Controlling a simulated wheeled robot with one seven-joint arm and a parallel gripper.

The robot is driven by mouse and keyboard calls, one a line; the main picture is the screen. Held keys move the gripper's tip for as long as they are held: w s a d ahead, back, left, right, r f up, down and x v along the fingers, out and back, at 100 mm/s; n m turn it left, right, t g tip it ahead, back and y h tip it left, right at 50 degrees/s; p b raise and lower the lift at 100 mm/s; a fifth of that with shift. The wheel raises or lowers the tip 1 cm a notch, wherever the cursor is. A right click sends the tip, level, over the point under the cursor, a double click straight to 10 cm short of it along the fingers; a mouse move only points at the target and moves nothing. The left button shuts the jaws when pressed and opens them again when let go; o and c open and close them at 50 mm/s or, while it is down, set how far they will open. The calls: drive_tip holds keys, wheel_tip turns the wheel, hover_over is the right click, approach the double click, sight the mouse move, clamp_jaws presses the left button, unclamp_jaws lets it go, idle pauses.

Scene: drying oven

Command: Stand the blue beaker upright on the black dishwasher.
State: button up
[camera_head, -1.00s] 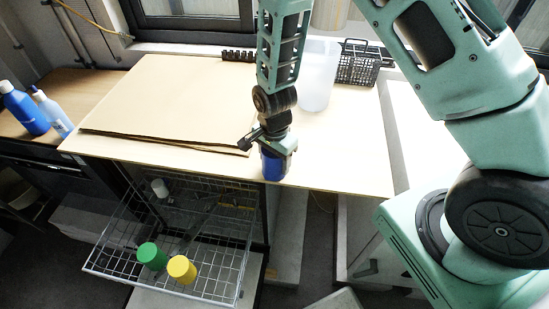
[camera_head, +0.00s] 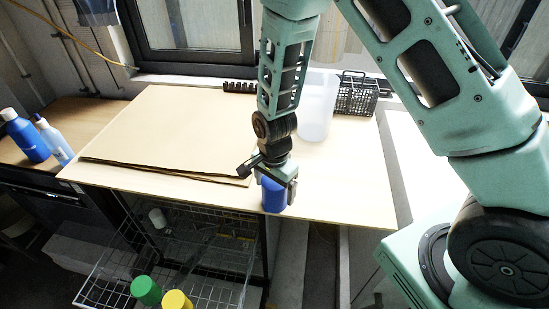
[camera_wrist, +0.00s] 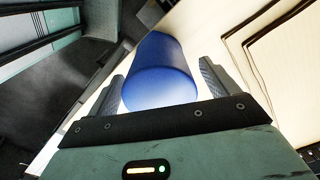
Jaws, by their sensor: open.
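The blue beaker (camera_head: 273,195) is upright at the front edge of the light wooden worktop (camera_head: 340,200), above the black dishwasher front. It appears to rest on the worktop. My gripper (camera_head: 278,185) points down over it, fingers open on either side. In the wrist view, the beaker (camera_wrist: 160,75) lies between the fingers of my gripper (camera_wrist: 163,80), with light gaps beside them. The beaker's far end against the worktop is hard to make out there.
A wire rack (camera_head: 200,268) sticks out below, with a green beaker (camera_head: 146,290) and a yellow beaker (camera_head: 176,300). Cardboard (camera_head: 170,135) covers the worktop's left. A translucent container (camera_head: 317,105) and black basket (camera_head: 356,95) stand behind. Blue bottles (camera_head: 28,137) stand left.

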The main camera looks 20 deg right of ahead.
wheel_tip(320, 180, up, 16)
drive_tip(key=b, duration=0.2)
drive_tip(key=shift+f+b, duration=0.2)
drive_tip(key=shift+b, duration=0.1)
